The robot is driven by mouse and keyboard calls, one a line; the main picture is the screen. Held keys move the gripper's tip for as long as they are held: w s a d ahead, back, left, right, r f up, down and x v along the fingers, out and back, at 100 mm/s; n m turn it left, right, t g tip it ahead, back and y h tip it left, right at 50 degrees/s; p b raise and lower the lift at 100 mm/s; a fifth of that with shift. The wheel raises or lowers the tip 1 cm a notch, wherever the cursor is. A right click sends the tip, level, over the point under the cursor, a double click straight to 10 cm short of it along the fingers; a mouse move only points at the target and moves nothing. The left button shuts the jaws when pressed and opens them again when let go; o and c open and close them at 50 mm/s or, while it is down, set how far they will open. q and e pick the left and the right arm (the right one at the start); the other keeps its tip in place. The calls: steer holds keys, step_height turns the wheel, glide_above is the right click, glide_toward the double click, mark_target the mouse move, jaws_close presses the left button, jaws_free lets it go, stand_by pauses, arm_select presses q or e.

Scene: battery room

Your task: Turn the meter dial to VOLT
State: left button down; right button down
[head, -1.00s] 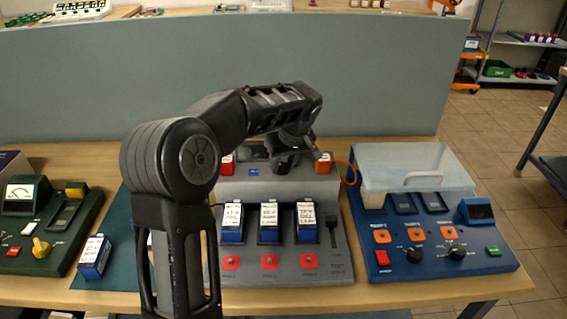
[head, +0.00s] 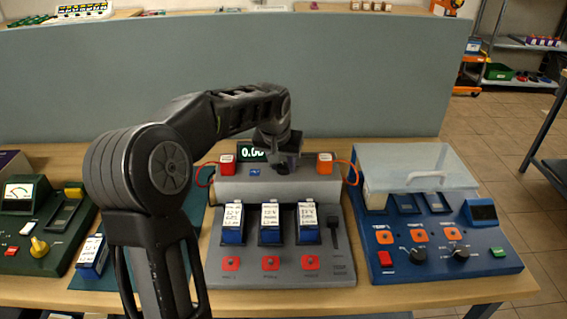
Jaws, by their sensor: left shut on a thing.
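The grey test unit (head: 325,190) stands mid-table, with a lit display (head: 252,152) on its back part that is partly covered by my arm. My left gripper (head: 284,167) reaches down at the upper face of this unit, just right of the display. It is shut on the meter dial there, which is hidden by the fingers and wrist. The dial's markings, including VOLT, cannot be read. My right gripper is not in view.
A red terminal block (head: 227,165) and an orange one (head: 325,163) flank the gripper. Several labelled batteries stand in the grey unit's front slots. A blue unit (head: 430,275) with a clear lid is at right, a green meter unit (head: 25,255) at left.

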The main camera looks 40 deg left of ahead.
arm_select(q)
steer(key=shift+a+m+h, duration=0.1)
steer(key=shift+m+h, duration=0.5)
steer(key=shift+m, duration=0.9)
steer(key=c, duration=1)
jaws_free()
steer(key=v, duration=0.8)
steer(key=shift+f, duration=0.15)
